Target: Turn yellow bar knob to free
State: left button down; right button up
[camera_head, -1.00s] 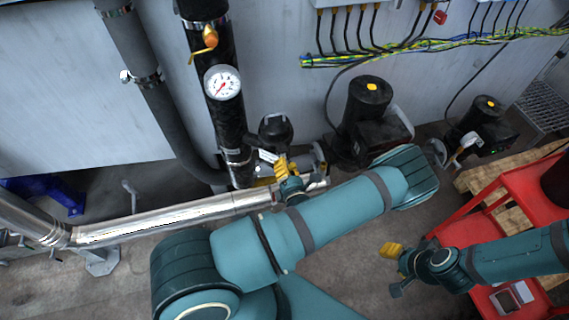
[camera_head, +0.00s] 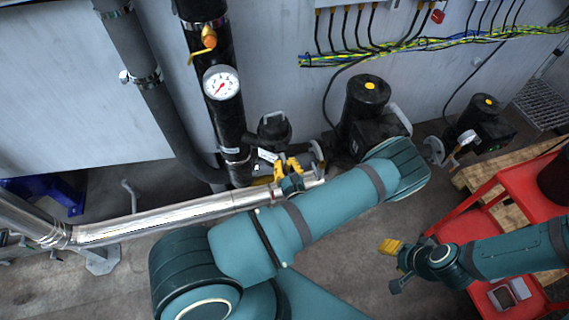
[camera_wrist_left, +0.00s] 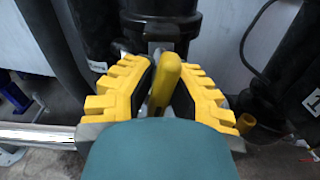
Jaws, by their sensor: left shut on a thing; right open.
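The yellow bar knob (camera_wrist_left: 165,80) stands upright, leaning slightly to the right, between the toothed yellow fingers of my left gripper (camera_wrist_left: 160,92). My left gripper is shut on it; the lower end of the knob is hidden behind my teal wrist. In the head view my left gripper (camera_head: 287,167) is at the black pump fitting beside the thick black pipe, and the knob cannot be told apart from the yellow fingers there. My right gripper (camera_head: 393,265) is open and empty above the floor at the right.
A black pipe with a white gauge (camera_head: 221,84) rises behind the left gripper. A silver pipe (camera_head: 170,215) runs to the left. Black pumps (camera_head: 365,105) stand at the wall. A red cart (camera_head: 478,228) is near my right arm. Bare floor lies between the arms.

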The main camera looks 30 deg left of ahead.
pick_arm(q)
jog(key=shift+n, duration=0.4)
jog(key=c, duration=1)
grip_release()
jog(key=v, duration=1.2)
jog(key=shift+a, duration=0.1)
